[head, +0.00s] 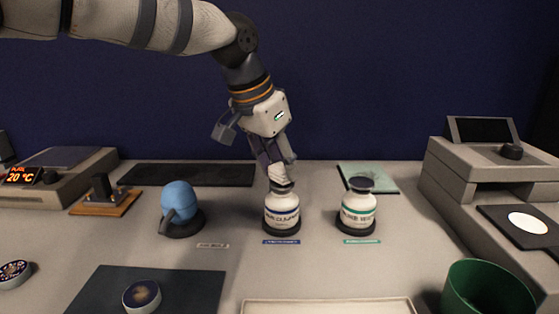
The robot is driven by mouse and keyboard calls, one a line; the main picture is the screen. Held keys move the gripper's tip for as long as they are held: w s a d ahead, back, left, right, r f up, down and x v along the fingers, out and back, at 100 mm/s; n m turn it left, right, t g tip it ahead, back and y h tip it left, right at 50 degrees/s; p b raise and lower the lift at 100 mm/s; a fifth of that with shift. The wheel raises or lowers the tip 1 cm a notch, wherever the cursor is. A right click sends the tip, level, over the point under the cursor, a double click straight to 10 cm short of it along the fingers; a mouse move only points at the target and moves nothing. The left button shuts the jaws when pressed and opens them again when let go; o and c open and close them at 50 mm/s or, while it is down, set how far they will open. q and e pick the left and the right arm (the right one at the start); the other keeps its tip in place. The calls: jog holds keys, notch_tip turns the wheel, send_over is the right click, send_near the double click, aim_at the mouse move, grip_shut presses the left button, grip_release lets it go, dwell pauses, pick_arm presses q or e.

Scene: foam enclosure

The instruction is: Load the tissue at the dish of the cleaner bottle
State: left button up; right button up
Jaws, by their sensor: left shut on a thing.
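The cleaner bottle (282,212) looks like the white bottle in the middle of the bench, with dark print that I cannot read for certain. It stands upright on a dark round base, behind a blue name strip (282,242). My left gripper (279,165) points down right above this bottle and is shut on a small whitish thing, apparently the tissue (281,173). The tissue is at the bottle's dark top dish (281,187); whether it touches the dish is hard to tell. My right gripper is not in view.
A similar bottle (358,209) with green print and a dark dish stands to the right. A blue blower bulb (179,201) stands to the left. A green bin (487,290) is at front right, a pale tray (328,307) at front middle, a dark mat (190,285) at front left.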

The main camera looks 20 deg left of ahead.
aim_at(280, 168)
pick_arm(q)
jog(key=shift+f, duration=0.9)
dwell(0.8)
jog(key=shift+r, duration=3.6)
